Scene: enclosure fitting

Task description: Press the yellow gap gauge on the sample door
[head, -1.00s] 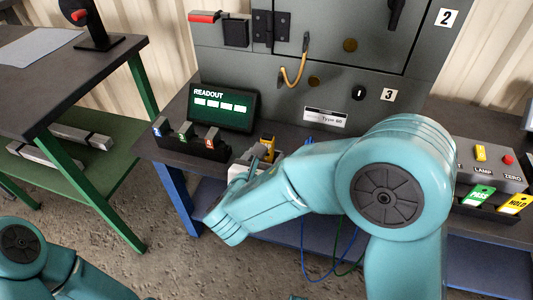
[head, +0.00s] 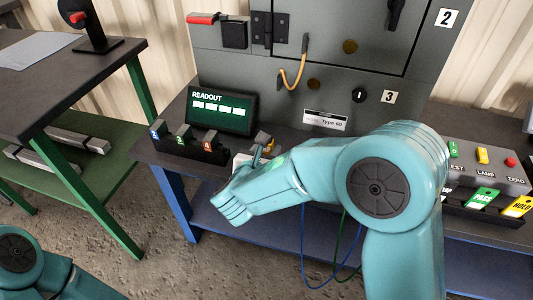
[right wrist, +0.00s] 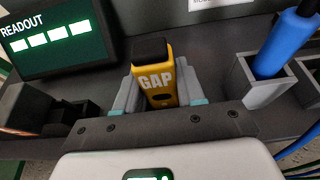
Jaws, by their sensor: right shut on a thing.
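The yellow gap gauge (right wrist: 160,92) has a black top and the word GAP. In the right wrist view it stands between the two fingers of my right gripper (right wrist: 157,98), which is shut on it. My left gripper is out of view; only part of that arm shows.
A readout screen (head: 222,108) and a black rack (head: 188,145) with numbered slots stand left of the gripper. A blue-handled tool (right wrist: 282,42) stands in a grey holder (right wrist: 262,82) at right. A button box (head: 485,160) sits on the right.

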